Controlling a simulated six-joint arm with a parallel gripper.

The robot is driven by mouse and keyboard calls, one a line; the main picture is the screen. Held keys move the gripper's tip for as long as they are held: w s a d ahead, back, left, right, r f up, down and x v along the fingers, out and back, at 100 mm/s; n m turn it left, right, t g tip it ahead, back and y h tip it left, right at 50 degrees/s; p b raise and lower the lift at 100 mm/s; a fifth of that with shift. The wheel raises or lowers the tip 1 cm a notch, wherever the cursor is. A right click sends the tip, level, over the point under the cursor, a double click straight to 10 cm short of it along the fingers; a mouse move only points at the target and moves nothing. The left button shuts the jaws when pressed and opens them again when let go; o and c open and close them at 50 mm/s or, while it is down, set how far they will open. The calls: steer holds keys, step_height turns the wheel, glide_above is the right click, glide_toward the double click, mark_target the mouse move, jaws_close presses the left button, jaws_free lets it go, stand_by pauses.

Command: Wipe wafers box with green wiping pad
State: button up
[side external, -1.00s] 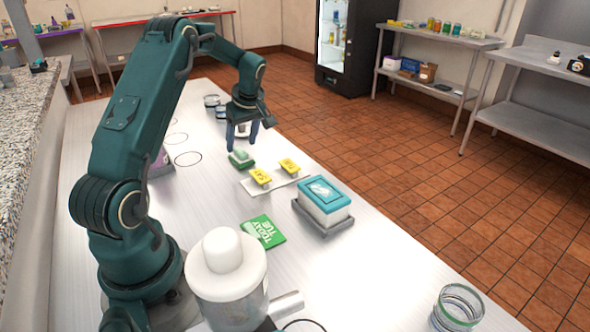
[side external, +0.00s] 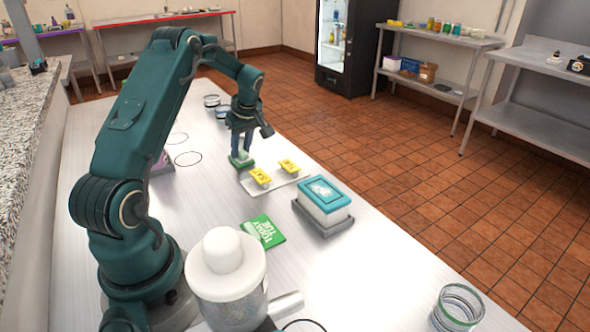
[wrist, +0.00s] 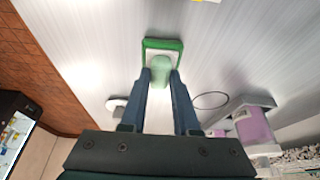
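The green wiping pad (side external: 241,163) lies on the table, a green base with a pale green grip on top. It also shows in the wrist view (wrist: 163,44). My gripper (side external: 241,153) points down over it, with one finger on each side of the pale grip, and looks shut on it. In the wrist view the fingertips (wrist: 160,76) lie close against the grip. The wafers box (side external: 325,203), white with a teal lid, stands shut on a grey base to the right and nearer the camera.
A white tray (side external: 298,178) with two yellow tags, SAT (side external: 261,176) and FRI (side external: 289,166), lies between pad and box. A green TODAY/TUE card (side external: 263,231), a white-lidded container (side external: 227,270) and a glass jar (side external: 458,305) are nearer. Bare table surrounds the card.

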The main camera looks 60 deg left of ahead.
mark_target(241, 150)
steer(key=shift+o, duration=1.2)
jaws_close()
steer(key=shift+r, duration=3.55)
steer(key=w+d+r, duration=0.1)
steer(key=w+d, duration=0.1)
steer(key=d, duration=0.8)
steer(key=w+d+r, duration=0.1)
steer(key=d+r, duration=0.1)
steer(key=d, duration=0.8)
steer(key=w+d+r, duration=0.2)
steer(key=d, duration=0.8)
steer(key=shift+w+d, duration=0.35)
steer(key=shift+r, duration=0.1)
